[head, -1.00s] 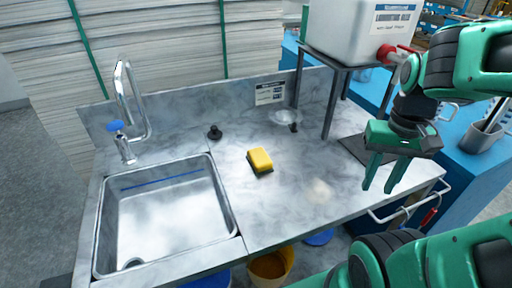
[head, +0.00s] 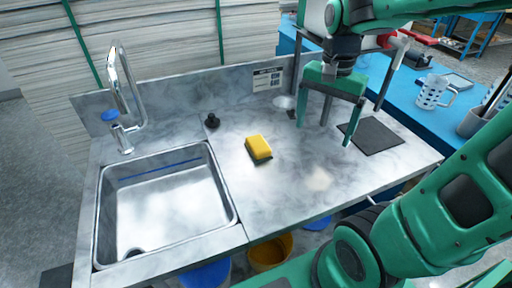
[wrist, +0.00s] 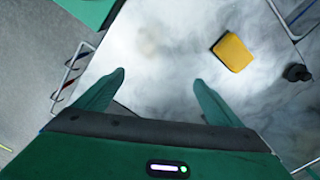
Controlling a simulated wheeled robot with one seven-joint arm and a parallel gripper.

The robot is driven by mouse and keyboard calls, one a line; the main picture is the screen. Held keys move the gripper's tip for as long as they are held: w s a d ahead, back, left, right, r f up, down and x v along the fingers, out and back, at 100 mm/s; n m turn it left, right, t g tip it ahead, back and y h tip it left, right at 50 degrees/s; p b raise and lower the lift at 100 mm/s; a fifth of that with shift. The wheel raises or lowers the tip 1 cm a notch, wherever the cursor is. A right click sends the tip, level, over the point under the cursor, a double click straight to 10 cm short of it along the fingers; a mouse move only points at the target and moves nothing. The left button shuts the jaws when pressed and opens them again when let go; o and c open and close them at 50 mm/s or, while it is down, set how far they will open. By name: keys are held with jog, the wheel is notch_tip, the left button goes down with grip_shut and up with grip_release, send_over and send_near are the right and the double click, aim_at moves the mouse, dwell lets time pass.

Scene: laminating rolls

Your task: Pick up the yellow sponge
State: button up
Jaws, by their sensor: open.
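The yellow sponge (head: 259,146), with a dark green underside, lies on the grey marbled counter (head: 290,200) to the right of the sink. It also shows in the wrist view (wrist: 232,52), at the upper right, beyond my fingertips. My gripper (head: 325,130) is open and empty, above the right part of the counter, to the right of the sponge and apart from it. In the wrist view its two fingers (wrist: 158,84) are spread with bare counter between and beyond them.
A sink (head: 165,205) with a tap (head: 125,100) is at the left. A black stopper (head: 212,121) stands behind the sponge's left. A dark mat (head: 371,136) lies at the right. The counter around the sponge is clear.

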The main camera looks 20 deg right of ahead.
aim_at(256, 143)
jog(key=w+a+m, duration=0.6)
jog(key=w+a, duration=0.6)
jog(key=a, duration=0.1)
jog(key=f, duration=1)
jog(key=shift+s+a, duration=0.1)
jog(key=shift+s, duration=0.15)
jog(key=c, duration=1.2)
jog(key=shift+r, duration=0.15)
jog(key=shift+c, duration=0.2)
notch_tip(256, 143, up, 18)
